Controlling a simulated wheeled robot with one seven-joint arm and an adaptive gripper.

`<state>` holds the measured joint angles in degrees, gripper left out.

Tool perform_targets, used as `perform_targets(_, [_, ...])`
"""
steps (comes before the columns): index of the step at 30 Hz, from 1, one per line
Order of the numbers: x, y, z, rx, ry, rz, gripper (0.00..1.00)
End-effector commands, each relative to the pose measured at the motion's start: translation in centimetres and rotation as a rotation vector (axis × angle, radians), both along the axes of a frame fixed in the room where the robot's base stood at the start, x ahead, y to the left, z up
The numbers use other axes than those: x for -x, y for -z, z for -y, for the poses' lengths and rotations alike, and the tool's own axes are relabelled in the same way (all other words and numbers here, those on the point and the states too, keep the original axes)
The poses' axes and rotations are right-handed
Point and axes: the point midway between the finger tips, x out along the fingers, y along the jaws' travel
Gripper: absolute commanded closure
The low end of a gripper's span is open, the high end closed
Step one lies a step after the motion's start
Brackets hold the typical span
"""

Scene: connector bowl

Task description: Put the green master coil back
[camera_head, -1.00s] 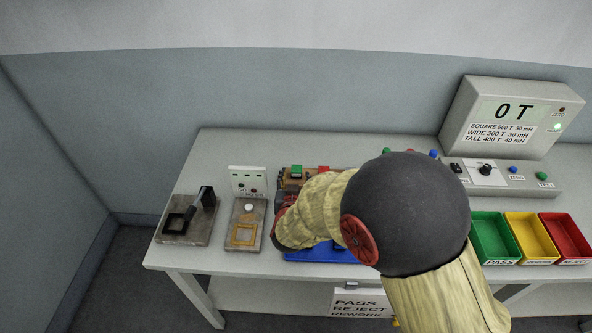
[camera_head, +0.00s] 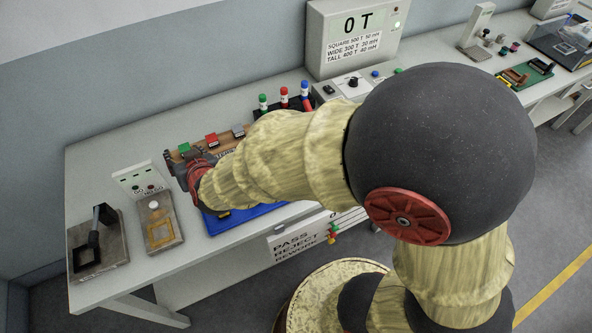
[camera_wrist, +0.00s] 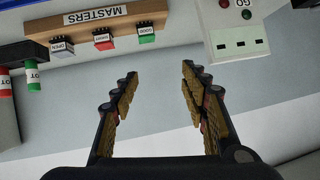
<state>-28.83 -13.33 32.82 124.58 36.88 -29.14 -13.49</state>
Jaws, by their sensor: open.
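The green master coil (camera_head: 184,148) sits at the left end of the wooden masters rack (camera_head: 171,157), in line with a red coil (camera_head: 211,139) and a grey coil (camera_head: 238,131). In the wrist view the green coil (camera_wrist: 147,37) carries a label reading GOOD and stands at the edge of the rack (camera_wrist: 110,18). My gripper (camera_wrist: 157,85) is open, with nothing between its fingers, and the coil lies beyond the fingertips.
A white GO indicator box (camera_head: 140,180) stands left of the rack, with two grey fixtures (camera_head: 160,228) (camera_head: 97,262) in front and farther left. A blue tray (camera_head: 248,219) lies at the front edge. Capped posts (camera_head: 284,98) stand right of the rack.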

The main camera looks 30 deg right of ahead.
Motion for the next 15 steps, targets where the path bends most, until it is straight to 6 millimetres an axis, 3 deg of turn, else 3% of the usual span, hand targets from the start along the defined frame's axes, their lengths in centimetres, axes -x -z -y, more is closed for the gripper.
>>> perform_targets(1, [0.6,-2.5,1.1,-0.025,-0.021,-0.025,0.55])
perform_targets(6, [5.3,-7.2,4.8,-0.031,-0.101,-0.161,0.55])
perform_targets(9, [9.4,-9.2,8.1,0.0,-0.115,-0.246,0.55])
perform_targets(15, [18.8,-10.9,15.3,0.101,-0.06,-0.424,0.55])
